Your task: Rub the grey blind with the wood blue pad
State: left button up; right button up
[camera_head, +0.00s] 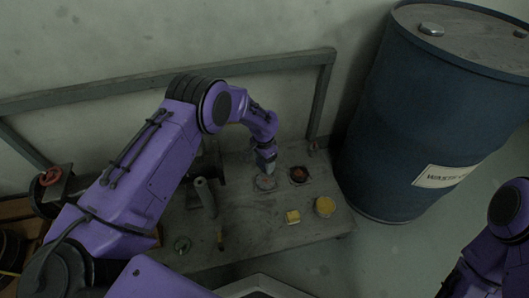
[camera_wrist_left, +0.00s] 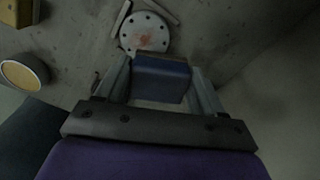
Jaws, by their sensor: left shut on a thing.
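The grey blind (camera_head: 265,183) is a round, light grey disc with a reddish stain, lying on the bench top. In the left wrist view the blind (camera_wrist_left: 145,33) shows a ring of bolt holes around the stain. My left gripper (camera_head: 265,158) is shut on the blue pad (camera_wrist_left: 162,78), a small block held between both fingers. The pad hangs beside or over the near edge of the blind; I cannot tell whether they touch. The pad covers part of the blind in the wrist view. My right gripper is out of view; only its arm shows at the lower right.
A yellow block (camera_head: 293,217) and a round yellow-topped item (camera_head: 325,206) stand nearer the bench front. A grey upright cylinder (camera_head: 206,197) is to the left. A large blue drum (camera_head: 415,120) stands right of the bench.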

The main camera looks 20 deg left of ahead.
pick_arm(q)
jog(key=shift+r+p, duration=0.3)
jog(key=shift+r, duration=0.25)
notch_tip(320, 180, up, 2)
jog(key=shift+p, duration=1)
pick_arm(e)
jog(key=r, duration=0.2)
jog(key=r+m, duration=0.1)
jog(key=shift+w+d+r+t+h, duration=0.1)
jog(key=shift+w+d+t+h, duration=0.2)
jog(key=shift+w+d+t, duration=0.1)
